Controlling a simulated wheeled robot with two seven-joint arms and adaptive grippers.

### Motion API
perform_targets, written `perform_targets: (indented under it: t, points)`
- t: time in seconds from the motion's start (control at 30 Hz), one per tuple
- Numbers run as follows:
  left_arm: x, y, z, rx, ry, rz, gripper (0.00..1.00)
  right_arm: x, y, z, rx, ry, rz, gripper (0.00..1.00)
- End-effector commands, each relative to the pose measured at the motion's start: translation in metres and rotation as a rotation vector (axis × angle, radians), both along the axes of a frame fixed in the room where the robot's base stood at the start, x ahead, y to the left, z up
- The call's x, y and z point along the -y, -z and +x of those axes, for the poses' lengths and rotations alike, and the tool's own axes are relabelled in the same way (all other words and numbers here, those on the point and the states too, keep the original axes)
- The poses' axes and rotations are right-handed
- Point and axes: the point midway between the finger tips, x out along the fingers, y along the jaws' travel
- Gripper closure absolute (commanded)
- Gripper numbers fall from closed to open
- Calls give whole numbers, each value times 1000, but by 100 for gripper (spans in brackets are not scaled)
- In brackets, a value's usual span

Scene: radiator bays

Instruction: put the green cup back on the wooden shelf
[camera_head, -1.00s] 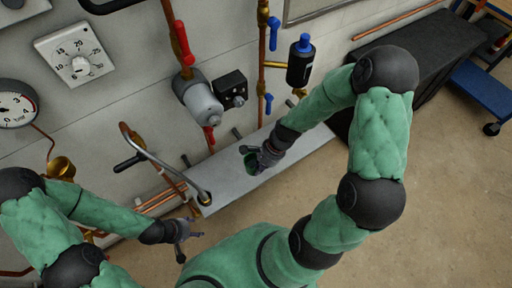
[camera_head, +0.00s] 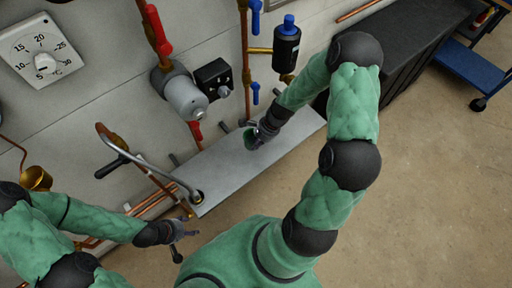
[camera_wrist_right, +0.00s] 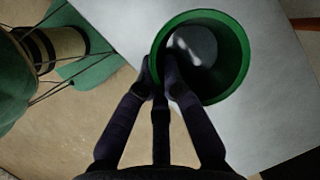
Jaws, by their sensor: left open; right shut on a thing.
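The green cup (camera_wrist_right: 232,62) is seen from above in the right wrist view, its round mouth open to the camera. My right gripper (camera_wrist_right: 163,78) is shut on the near left side of its rim. In the head view, the cup (camera_head: 249,138) is small and partly covered by my right gripper (camera_head: 262,136). It is over the pale grey ledge (camera_head: 225,172); I cannot tell whether it touches it. My left gripper (camera_head: 183,231) is open and empty, low in front of the ledge's left end. I cannot make out a wooden shelf in either view.
Pipes with red and blue valve handles, a grey pump (camera_head: 181,94) and a dial thermostat (camera_head: 41,50) line the wall behind the ledge. A bent tap pipe (camera_head: 150,165) rises at the ledge's left end. A dark bench (camera_head: 410,45) stands right. The floor in front is clear.

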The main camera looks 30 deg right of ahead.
Motion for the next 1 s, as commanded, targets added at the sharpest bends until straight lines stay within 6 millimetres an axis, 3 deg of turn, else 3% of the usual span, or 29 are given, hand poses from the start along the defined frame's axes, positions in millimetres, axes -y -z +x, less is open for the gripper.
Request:
perform_targets:
  t: [0.1, 0.37, 0.63, 1.0]
  points:
    - [0, 9, 0, 0, 0, 0, 40, 7, 17, 10, 1, 0, -1, 100]
    - [0, 14, 0, 0, 0, 0, 40, 13, 26, 19, 2, 1, -1, 100]
    - [0, 36, 0, 0, 0, 0, 40, 15, 61, 22, 1, 0, 0, 100]
    - [0, 36, 0, 0, 0, 0, 40, 15, 62, 22, 2, 0, -1, 100]
